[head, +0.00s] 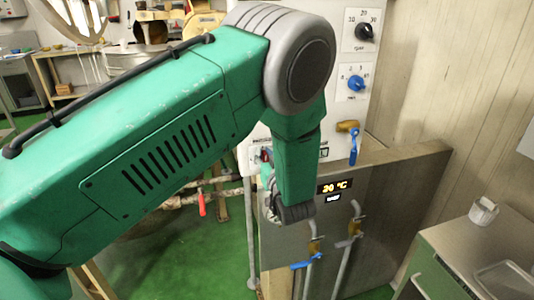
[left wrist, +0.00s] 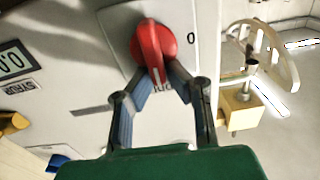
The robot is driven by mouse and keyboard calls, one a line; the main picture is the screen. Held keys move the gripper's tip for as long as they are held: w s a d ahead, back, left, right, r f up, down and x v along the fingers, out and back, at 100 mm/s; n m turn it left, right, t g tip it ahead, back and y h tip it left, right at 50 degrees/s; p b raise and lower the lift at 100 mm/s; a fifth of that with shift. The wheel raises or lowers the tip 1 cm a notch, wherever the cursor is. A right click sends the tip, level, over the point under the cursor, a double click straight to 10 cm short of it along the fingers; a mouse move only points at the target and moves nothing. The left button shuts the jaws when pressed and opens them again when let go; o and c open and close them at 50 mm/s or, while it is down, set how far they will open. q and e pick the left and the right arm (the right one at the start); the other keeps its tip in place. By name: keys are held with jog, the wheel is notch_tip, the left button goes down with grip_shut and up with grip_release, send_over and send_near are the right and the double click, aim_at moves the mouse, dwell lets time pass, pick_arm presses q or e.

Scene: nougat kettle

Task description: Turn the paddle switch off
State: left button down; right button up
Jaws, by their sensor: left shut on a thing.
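The paddle switch is a red knob (left wrist: 150,38) on a grey plate, seen large in the left wrist view. Its handle points down in that picture, toward a label partly hidden by my fingers. A "0" mark is to its right. My left gripper (left wrist: 160,80) is shut on the handle, one blue-padded finger on each side. In the head view a small red bit of the switch (head: 265,155) shows left of my forearm. My forearm hides most of the gripper there. My right gripper is out of view.
A white control panel carries a black knob (head: 365,32), a blue knob (head: 356,83) and a blue-handled valve (head: 353,150). Below is a metal cabinet with a temperature display (head: 334,187) and pipes with a blue valve handle (head: 306,261). A green-sided counter (head: 450,262) stands at right.

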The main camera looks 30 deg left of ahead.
pick_arm(q)
jog(key=shift+a, duration=0.2)
jog(key=shift+d+n+b, duration=0.15)
jog(key=shift+n+b, duration=0.35)
jog(key=shift+n, duration=0.1)
jog(key=n+b, duration=0.2)
jog(key=a+n+b, duration=0.1)
jog(key=n, duration=0.2)
jog(key=s+f+n+b, duration=0.1)
jog(key=n+b, duration=0.1)
jog(key=n, duration=0.1)
jog(key=shift+s+a+b, duration=0.1)
jog(key=shift+a+b, duration=0.05)
jog(key=shift+b, duration=0.2)
jog(key=n+b, duration=0.3)
jog(key=f+n+b, duration=0.1)
jog(key=n+b, duration=0.2)
jog(key=b, duration=0.1)
jog(key=shift+s+a+f+n, duration=0.15)
jog(key=shift+s+a+n, duration=0.05)
jog(key=shift+n, duration=0.2)
jog(key=shift+n+b, duration=1)
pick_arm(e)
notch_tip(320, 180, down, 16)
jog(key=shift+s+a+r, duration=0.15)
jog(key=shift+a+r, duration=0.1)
